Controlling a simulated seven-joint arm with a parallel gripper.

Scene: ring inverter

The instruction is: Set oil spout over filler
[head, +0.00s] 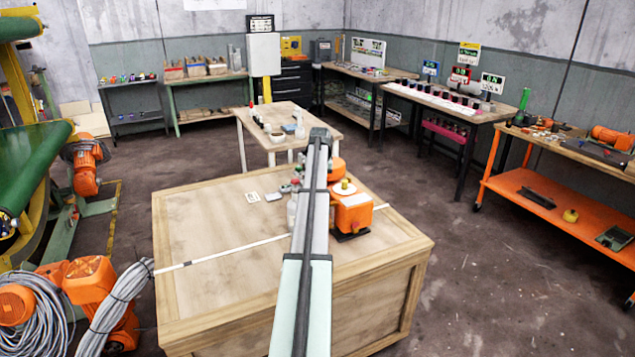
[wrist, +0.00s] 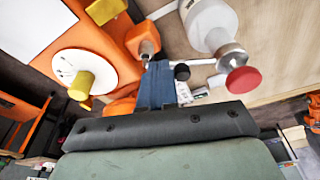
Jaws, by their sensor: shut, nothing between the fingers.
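An orange gearbox-like unit (head: 352,214) sits on the wooden crate, with a white disc and yellow knob on top. In the wrist view its white disc (wrist: 82,62) and yellow knob (wrist: 80,86) are at the left. A white bottle (wrist: 208,22) with a grey collar and red cap (wrist: 243,80) is at the upper right; I cannot tell whether it is the oil spout. The blue fingers of my gripper (wrist: 158,82) are shut and empty, between the orange unit and the bottle. An orange block with a metal tip (wrist: 144,40) is just above them. My arm hides the gripper in the head view.
The wooden crate top (head: 215,215) has free room at the left, with a white strip across it and small cards (head: 262,197). A small table (head: 285,115) with cups stands behind. Orange motors and coiled cable (head: 120,295) lie at the left.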

